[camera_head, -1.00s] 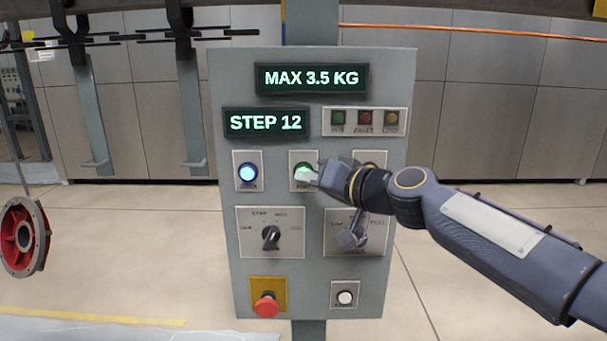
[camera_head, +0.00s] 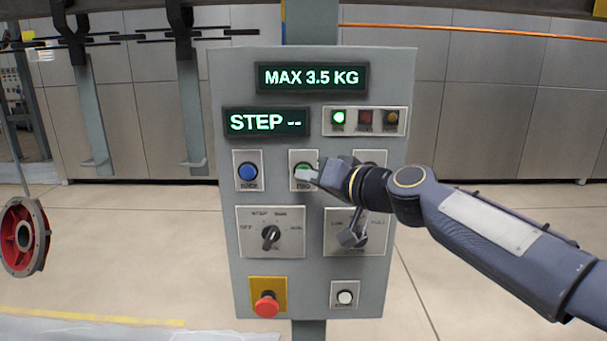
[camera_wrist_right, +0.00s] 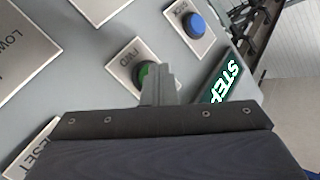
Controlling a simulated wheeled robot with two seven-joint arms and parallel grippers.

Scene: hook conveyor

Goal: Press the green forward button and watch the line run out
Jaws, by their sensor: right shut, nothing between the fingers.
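The green forward button (camera_head: 303,169) is on the upright grey control panel (camera_head: 225,225), its label partly covered. My right gripper (camera_head: 312,176) is shut and empty, its tip at the button's lower right edge. In the right wrist view the shut fingers (camera_wrist_right: 160,84) overlap the green button (camera_wrist_right: 146,74); I cannot tell whether they touch it. The step display (camera_head: 265,122) reads "STEP --". The green lamp (camera_head: 338,117) at the panel's upper right is lit. My left gripper is not in view.
The blue back button (camera_head: 248,171) is left of the green one. A selector knob (camera_head: 270,236), red emergency stop (camera_head: 266,305) and white button (camera_head: 345,297) are below. A red wheel-like part (camera_head: 22,238) hangs at far left. Open floor lies behind the panel.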

